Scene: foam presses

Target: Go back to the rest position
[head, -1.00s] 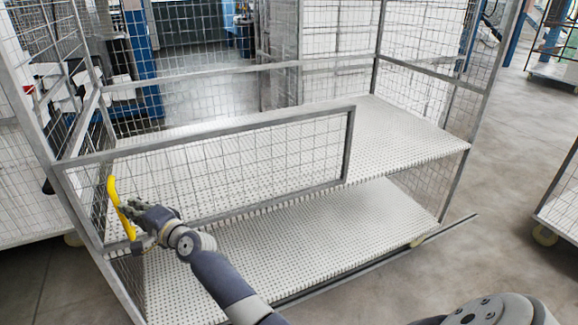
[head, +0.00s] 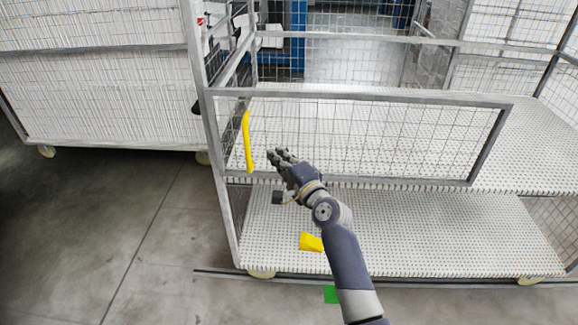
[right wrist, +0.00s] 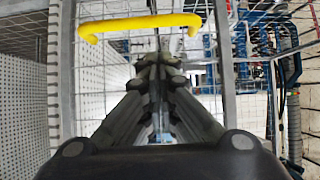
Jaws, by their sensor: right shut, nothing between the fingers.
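My right gripper (head: 284,158) is in front of the mesh door of the wheeled cage cart, near the door's lower left part. Its fingers are closed with nothing between them, and in the right wrist view the fingertips (right wrist: 160,62) meet below a yellow handle. The yellow handle (head: 247,142) is fixed upright at the left end of the mesh door (head: 370,138), to the left of the gripper and apart from it. The handle also shows in the right wrist view (right wrist: 138,24). My left gripper is not in view.
A second wheeled mesh cart (head: 100,90) stands at the left. A yellow piece (head: 311,242) and a green patch (head: 331,294) show beside my forearm. The floor (head: 110,240) at the lower left is clear.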

